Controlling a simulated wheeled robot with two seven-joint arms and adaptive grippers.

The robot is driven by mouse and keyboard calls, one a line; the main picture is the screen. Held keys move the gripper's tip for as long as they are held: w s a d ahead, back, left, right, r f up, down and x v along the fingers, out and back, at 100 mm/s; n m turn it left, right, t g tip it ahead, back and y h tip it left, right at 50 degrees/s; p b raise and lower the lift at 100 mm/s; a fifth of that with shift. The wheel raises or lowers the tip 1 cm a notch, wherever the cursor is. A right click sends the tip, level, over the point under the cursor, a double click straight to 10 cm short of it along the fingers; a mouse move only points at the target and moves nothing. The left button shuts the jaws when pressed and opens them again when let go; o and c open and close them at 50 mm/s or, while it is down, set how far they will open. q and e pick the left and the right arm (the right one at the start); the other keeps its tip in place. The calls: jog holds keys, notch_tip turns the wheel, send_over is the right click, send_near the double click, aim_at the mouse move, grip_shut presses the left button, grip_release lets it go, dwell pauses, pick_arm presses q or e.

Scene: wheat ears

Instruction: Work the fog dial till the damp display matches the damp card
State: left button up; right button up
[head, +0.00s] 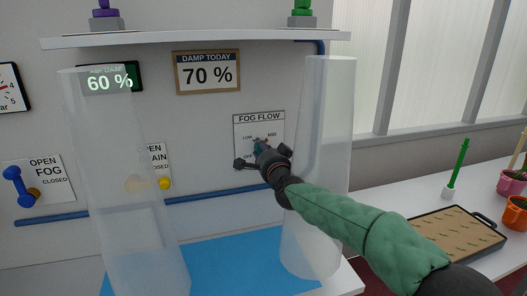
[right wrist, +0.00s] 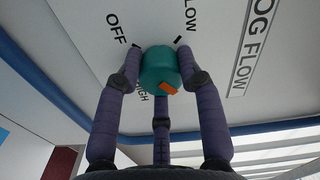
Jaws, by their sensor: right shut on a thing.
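The damp display (head: 108,80) at upper left reads 60 %, partly behind a clear tube. The damp card (head: 207,72), headed DAMP TODAY, reads 70 %. The fog dial (right wrist: 157,66) is a teal knob with an orange mark on the FOG FLOW plate (head: 246,124). My right gripper (head: 263,150) is shut on the dial; in the right wrist view its fingers (right wrist: 160,82) surround the knob. The orange mark points to the lower right there, away from OFF; the MID label on that side is hidden by a finger. My left gripper is out of view.
Two clear tubes (head: 125,190) (head: 325,160) stand on either side of a blue mat (head: 225,262). The right tube is close beside my right arm. A blue fog lever (head: 14,178) and yellow drain knob (head: 165,183) are at left. A tray (head: 450,230) and pots stand right.

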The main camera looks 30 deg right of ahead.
jog(key=m, duration=0.2)
jog(key=f+m, duration=0.1)
jog(key=m, duration=0.1)
jog(key=shift+w+a, duration=0.1)
jog(key=shift+a, duration=0.2)
jog(key=shift+r+m, duration=0.15)
jog(key=shift+m, duration=1.45)
jog(key=shift+r, duration=0.1)
